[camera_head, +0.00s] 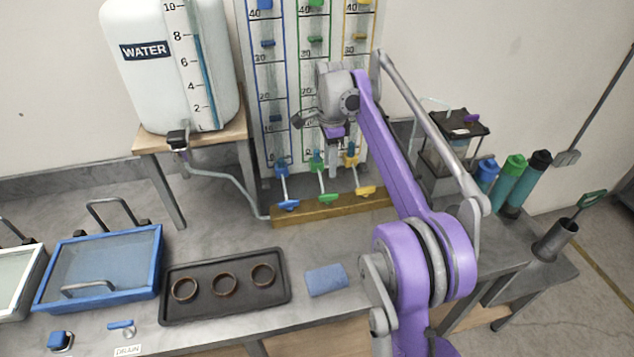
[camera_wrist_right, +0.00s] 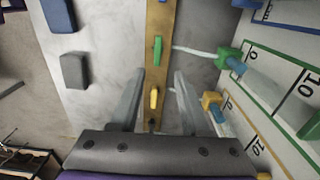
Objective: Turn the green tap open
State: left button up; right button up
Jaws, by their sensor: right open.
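The green tap's handle (camera_head: 327,198) lies on the wooden rail at the foot of the gauge board, between the blue tap handle (camera_head: 288,204) and the yellow tap handle (camera_head: 365,190). A white stem runs from it up to a green fitting. My right gripper (camera_head: 333,168) is above the taps. In the wrist view it is open (camera_wrist_right: 160,72), with the yellow handle (camera_wrist_right: 154,98) seen between its fingers and the green handle (camera_wrist_right: 157,50) just beyond their tips. I see no contact with the green handle. My left gripper is not in view.
The board with blue, green and yellow columns (camera_head: 280,80) stands behind the taps. A water tank (camera_head: 170,60) is at left. A dark tray (camera_head: 226,306) with three rings, a blue-framed box (camera_head: 100,268) and a blue block (camera_head: 326,280) lie in front. Bottles (camera_head: 510,180) stand right.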

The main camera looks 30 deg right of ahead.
aim_at(330, 194)
jog(key=f, duration=0.6)
jog(key=f+b, duration=0.1)
jog(key=f, duration=0.3)
jog(key=shift+s, duration=0.25)
grip_shut()
